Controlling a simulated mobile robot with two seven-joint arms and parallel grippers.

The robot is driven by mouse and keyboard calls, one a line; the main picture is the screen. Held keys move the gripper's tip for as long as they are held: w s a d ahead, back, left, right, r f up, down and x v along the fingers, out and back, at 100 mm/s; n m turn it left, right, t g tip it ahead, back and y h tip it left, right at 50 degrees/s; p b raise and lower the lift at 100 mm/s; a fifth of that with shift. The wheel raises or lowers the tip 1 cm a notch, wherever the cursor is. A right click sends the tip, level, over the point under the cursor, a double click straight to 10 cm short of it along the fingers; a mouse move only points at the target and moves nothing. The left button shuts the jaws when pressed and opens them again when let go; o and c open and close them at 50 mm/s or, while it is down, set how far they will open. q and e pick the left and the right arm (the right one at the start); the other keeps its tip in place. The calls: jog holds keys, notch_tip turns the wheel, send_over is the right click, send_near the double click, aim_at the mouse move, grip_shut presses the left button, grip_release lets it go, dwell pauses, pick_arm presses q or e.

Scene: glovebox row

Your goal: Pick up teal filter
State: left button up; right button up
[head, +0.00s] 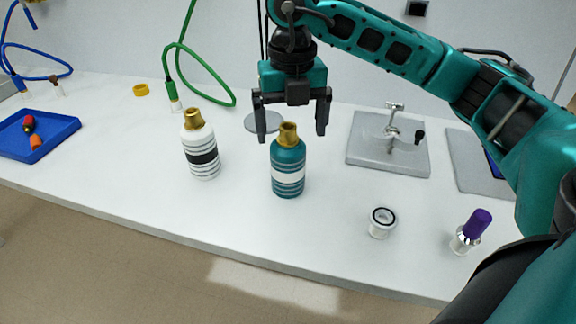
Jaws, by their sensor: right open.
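The teal filter (288,165) is a teal bottle-shaped cartridge with a white band, dark stripes and a brass neck. It stands upright near the middle of the white bench. My right gripper (292,132) points down above it, jaws open, with one finger on each side of the brass neck. Whether the fingers are level with the neck or behind it in depth I cannot tell. The gripper holds nothing. My left gripper is not in view.
A white filter (202,152) with a black band stands left of the teal one. A white cup (382,223) and a purple-capped piece (471,232) stand to the right. A grey clamp plate (365,158) lies behind. A blue tray (60,135) is at far left.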

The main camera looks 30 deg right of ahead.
aim_at(288, 150)
jog(key=f, duration=0.5)
jog(key=shift+s+a+f, duration=0.15)
jog(key=shift+a, duration=0.25)
jog(key=c, duration=1.3)
